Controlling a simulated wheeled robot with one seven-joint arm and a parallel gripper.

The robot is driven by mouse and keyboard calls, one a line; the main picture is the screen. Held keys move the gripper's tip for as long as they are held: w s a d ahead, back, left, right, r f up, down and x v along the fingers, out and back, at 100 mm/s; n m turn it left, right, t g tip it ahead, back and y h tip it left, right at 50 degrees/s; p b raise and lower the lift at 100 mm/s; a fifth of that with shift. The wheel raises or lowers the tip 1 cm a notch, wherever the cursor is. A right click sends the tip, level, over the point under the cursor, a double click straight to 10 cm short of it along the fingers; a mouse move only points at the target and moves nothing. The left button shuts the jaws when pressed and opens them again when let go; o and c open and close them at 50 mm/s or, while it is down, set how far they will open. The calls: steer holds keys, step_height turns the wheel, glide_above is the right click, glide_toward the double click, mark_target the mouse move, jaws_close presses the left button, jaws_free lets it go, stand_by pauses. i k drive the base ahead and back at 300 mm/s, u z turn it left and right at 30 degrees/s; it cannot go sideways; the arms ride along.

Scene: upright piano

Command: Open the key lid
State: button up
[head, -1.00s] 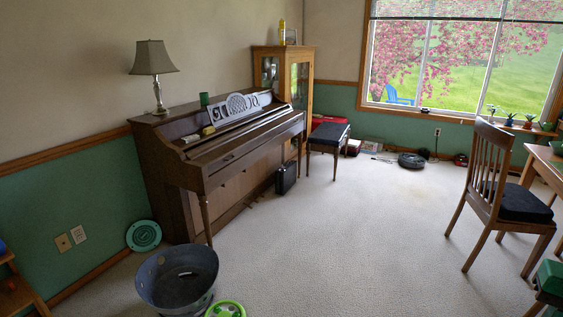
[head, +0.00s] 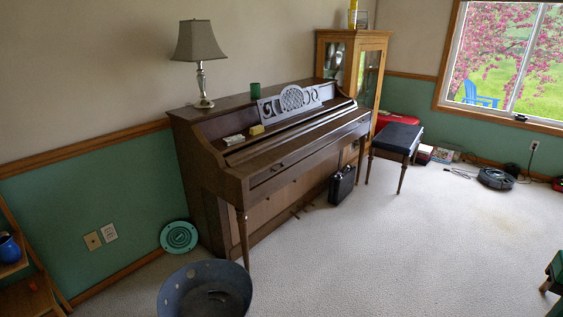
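The dark brown upright piano (head: 270,165) stands against the left wall, to the left of the picture's middle. Its key lid (head: 300,134) is a long brown panel along the front shelf, below the music stand. The lid looks closed; no keys show. A small knob or lock shows on the piano's front edge below the lid. My gripper is not in the head view.
A metal tub (head: 206,292) stands on the carpet before the piano's near end. A black case (head: 342,185) stands at its front, and a bench (head: 395,142) beyond its far end. A lamp (head: 200,60) and green cup (head: 255,91) are on top.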

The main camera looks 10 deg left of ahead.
mark_target(262, 161)
steer(key=u, duration=0.1)
steer(key=i, duration=1.2)
steer(key=u, duration=0.05)
